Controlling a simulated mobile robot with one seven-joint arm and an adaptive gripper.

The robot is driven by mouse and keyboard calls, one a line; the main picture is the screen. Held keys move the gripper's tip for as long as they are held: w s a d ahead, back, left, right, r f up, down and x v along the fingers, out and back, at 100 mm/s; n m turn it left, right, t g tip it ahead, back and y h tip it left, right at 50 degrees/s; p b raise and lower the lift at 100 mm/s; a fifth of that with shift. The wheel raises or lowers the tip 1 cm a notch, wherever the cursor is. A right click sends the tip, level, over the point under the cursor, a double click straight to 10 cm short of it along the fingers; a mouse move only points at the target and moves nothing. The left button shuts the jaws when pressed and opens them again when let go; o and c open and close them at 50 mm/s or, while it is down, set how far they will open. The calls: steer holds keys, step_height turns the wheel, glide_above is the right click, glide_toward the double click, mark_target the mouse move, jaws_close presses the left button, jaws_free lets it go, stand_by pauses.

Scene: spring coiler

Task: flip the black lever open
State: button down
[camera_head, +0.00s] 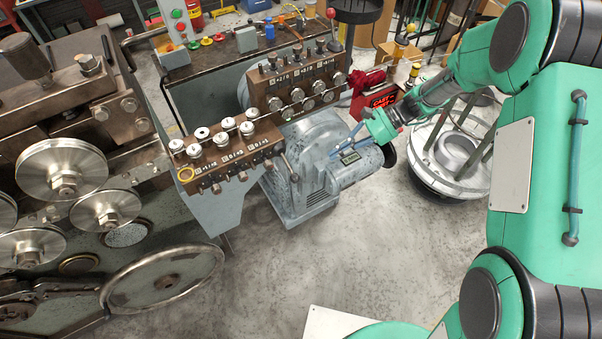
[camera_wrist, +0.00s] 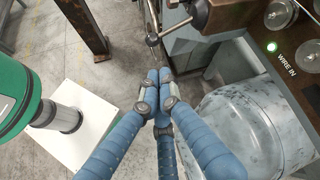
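A dark metal lever with a ball end (camera_wrist: 152,40) shows just beyond my fingertips in the wrist view. Its thin rod runs up right to a round dark hub at the edge of the brown panel. In the head view a dark lever (camera_head: 290,168) sits at the right end of the lower brown knob panel (camera_head: 232,155), hanging down. My gripper (camera_head: 335,156) is right of it, over the grey motor housing. In the wrist view my gripper's blue fingers (camera_wrist: 159,74) meet at the tips, with nothing seen between them. The tips look apart from the ball.
The grey motor (camera_head: 310,185) stands below my gripper. The upper knob panel (camera_head: 296,85) is behind. A green indicator light (camera_wrist: 272,47) is lit on the panel. A round coil stand (camera_head: 440,180) stands at right. Bare floor lies in front.

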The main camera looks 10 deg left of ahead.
mark_target(290, 170)
steer(key=w+a+f+m+y, duration=0.1)
steer(key=a+f, duration=0.2)
steer(key=f, duration=0.4)
steer(key=shift+w+f+g+y, duration=0.3)
steer(key=shift+f+g+y, duration=0.05)
steer(key=shift+g+y, duration=0.05)
steer(key=shift+a, duration=0.2)
steer(key=s+a, duration=0.6)
steer(key=a, duration=0.1)
steer(key=shift+f+b, duration=0.45)
steer(key=shift+s, duration=0.1)
